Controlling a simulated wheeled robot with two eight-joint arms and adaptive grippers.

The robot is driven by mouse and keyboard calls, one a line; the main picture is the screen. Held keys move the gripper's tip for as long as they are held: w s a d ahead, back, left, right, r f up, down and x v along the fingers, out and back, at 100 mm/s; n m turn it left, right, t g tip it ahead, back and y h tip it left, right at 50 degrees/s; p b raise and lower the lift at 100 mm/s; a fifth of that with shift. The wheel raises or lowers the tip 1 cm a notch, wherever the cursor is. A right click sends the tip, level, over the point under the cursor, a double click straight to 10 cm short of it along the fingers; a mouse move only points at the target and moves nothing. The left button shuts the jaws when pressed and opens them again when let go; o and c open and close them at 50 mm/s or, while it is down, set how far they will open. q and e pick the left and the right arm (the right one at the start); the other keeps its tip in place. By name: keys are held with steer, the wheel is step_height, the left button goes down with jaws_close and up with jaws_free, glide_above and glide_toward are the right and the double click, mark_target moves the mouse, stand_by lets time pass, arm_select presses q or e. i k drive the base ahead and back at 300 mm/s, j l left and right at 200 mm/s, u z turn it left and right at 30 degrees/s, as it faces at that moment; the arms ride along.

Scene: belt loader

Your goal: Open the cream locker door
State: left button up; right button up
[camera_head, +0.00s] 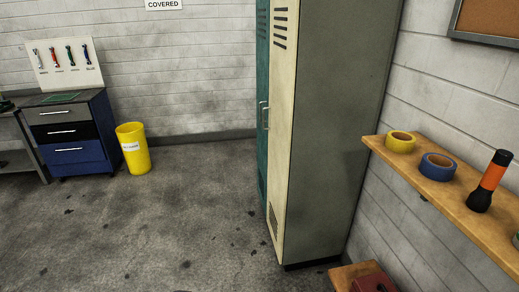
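The cream locker door (284,130) is seen almost edge-on at the front of the locker, with dark vent slots near its top and bottom. It looks shut. The grey side panel (335,125) of the locker faces me. A teal door (262,60) stands just beyond the cream one. A metal handle (264,115) shows at the border of the two doors; I cannot tell which door it belongs to. Neither of my grippers is in view.
A wooden shelf (440,188) on the right wall holds yellow tape (400,142), blue tape (437,167) and a flashlight (489,182). A yellow bin (133,148) and a blue drawer cabinet (72,135) stand at the back left. The floor (150,225) before the lockers is clear.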

mark_target(284, 14)
steer(key=i+j, duration=0.3)
steer(key=i, duration=0.3)
steer(key=i+j, duration=0.35)
steer(key=i, duration=0.25)
steer(key=i+j+z, duration=0.1)
steer(key=i+j, duration=0.2)
steer(key=i, duration=0.3)
steer(key=i+j, duration=0.35)
steer(key=i, duration=0.2)
steer(key=i+j+z, duration=0.1)
steer(key=i+j, duration=0.3)
steer(key=i, duration=0.2)
